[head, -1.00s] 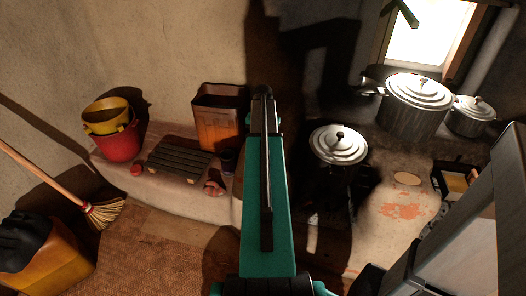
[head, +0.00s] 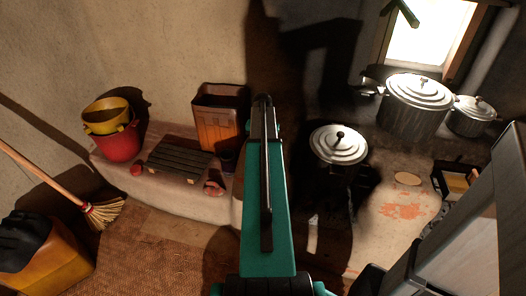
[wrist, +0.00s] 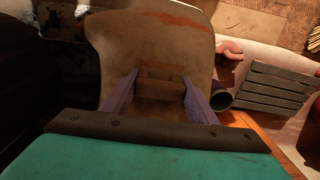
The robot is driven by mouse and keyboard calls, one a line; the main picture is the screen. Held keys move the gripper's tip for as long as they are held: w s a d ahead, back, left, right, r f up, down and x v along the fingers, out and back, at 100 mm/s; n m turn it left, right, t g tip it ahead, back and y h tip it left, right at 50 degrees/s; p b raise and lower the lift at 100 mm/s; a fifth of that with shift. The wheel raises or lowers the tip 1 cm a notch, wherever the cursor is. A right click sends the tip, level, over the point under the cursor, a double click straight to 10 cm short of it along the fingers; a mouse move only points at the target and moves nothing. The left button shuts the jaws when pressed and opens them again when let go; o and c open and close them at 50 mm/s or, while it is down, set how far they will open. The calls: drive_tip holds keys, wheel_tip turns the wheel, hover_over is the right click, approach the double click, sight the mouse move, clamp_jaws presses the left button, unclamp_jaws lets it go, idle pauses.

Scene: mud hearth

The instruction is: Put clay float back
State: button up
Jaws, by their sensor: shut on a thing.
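The clay float (wrist: 165,38) is a broad brown board with rounded corners and a reddish smear, seen in the wrist view. My gripper (wrist: 160,84) is shut on its block-like handle (wrist: 158,77), with a purple finger on each side. The board lies beyond the fingers and covers part of the ledge below. In the head view my arm hides the gripper and the float. I cannot tell how far the board is from the surface beneath it.
On the ledge left of my arm are a slatted rack (head: 181,160), a dark cup (head: 228,159), an orange-brown bin (head: 220,118) and a red bucket (head: 117,142). A lidded pot (head: 339,143) stands to the right. The orange-stained ledge (head: 403,211) is mostly clear.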

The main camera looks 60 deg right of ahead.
drive_tip(key=shift+f, duration=0.15)
drive_tip(key=o, duration=1)
wheel_tip(320, 180, up, 12)
drive_tip(key=shift+r+p, duration=0.2)
drive_tip(key=shift+p, duration=0.25)
idle(0.5)
